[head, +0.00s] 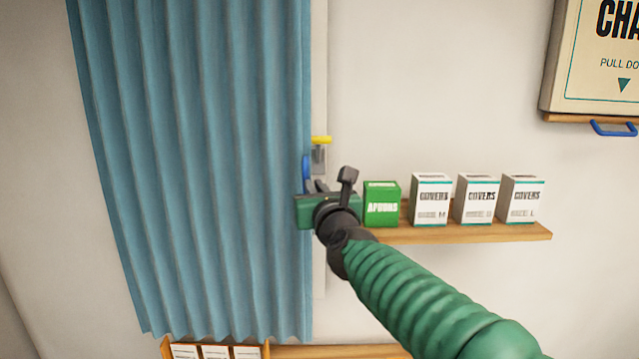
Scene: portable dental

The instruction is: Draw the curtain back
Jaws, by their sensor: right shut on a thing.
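A blue pleated curtain (200,150) hangs on the left side of the head view, spread out in folds. At its right edge is a small darker blue handle (306,172), partly hidden by my gripper. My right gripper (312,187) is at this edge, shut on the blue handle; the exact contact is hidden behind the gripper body. Just above is a grey metal fitting with a yellow bar (321,140), on a pale upright strip (320,80) beside the curtain. My left gripper is not in view.
Right of my gripper, a wooden shelf (480,234) holds a green box (382,205) and three white boxes (430,200), close to my forearm. A framed sign (590,85) with a blue handle (613,129) hangs upper right. A wooden rack with white boxes (215,351) is below the curtain.

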